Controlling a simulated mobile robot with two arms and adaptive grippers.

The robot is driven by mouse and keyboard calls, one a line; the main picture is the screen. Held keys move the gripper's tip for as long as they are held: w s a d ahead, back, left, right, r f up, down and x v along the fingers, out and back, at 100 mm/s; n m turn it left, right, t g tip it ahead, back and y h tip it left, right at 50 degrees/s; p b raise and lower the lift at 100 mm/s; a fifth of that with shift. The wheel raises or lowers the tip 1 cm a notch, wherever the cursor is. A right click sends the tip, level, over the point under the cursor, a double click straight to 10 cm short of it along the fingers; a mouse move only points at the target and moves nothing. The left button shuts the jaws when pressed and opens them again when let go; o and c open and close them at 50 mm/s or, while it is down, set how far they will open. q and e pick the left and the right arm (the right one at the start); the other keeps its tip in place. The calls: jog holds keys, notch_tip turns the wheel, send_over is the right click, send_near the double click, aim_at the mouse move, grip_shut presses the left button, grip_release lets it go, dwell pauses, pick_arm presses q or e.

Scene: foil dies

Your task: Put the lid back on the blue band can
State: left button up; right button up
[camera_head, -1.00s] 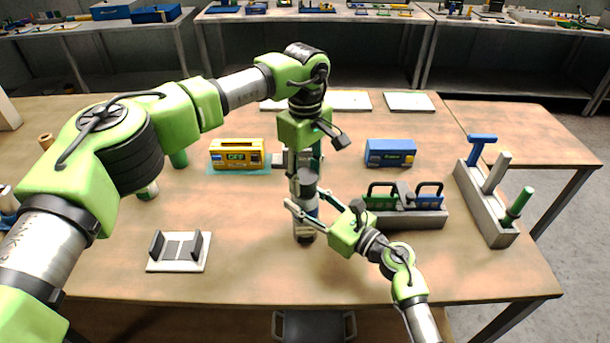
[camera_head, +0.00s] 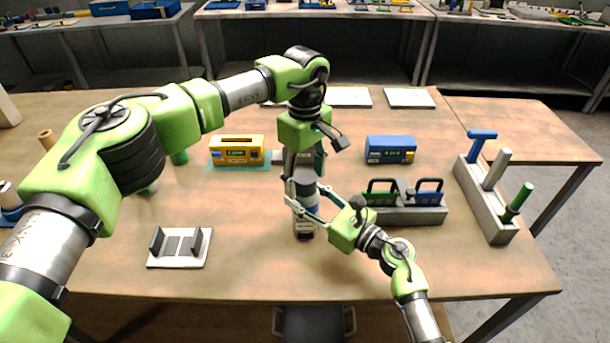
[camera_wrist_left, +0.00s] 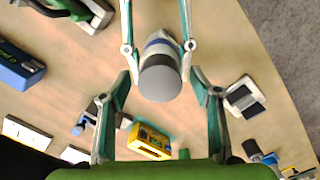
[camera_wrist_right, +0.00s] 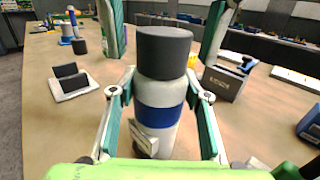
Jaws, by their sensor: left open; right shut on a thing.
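The blue band can (camera_wrist_right: 162,121) is a pale cylinder with a blue band, upright in the right wrist view. Its dark grey lid (camera_wrist_right: 164,52) sits on top of it, with no clear gap visible; I cannot tell whether it is fully seated. The left wrist view shows the lid (camera_wrist_left: 160,78) from above. My right gripper (camera_head: 308,203) is shut on the can around its body. My left gripper (camera_wrist_left: 162,82) is open above, its fingers on either side of the lid and apart from it. In the head view the left gripper partly hides the lid.
A yellow box (camera_head: 236,150) and a blue box (camera_head: 390,150) stand behind. A white holder (camera_head: 180,248) lies at front left. A rack with green and blue handles (camera_head: 405,214) and a grey peg stand (camera_head: 486,205) are to the right. The front middle of the table is clear.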

pick_arm(q)
notch_tip(320, 180, up, 12)
dwell(0.6)
pick_arm(e)
jog(key=o, duration=1.7)
jog(key=shift+d, duration=0.1)
jog(key=v, duration=1.2)
pick_arm(q)
jog(key=shift+f, duration=0.15)
pick_arm(e)
jog(key=shift+s+f, duration=0.1)
jog(key=shift+f, duration=0.05)
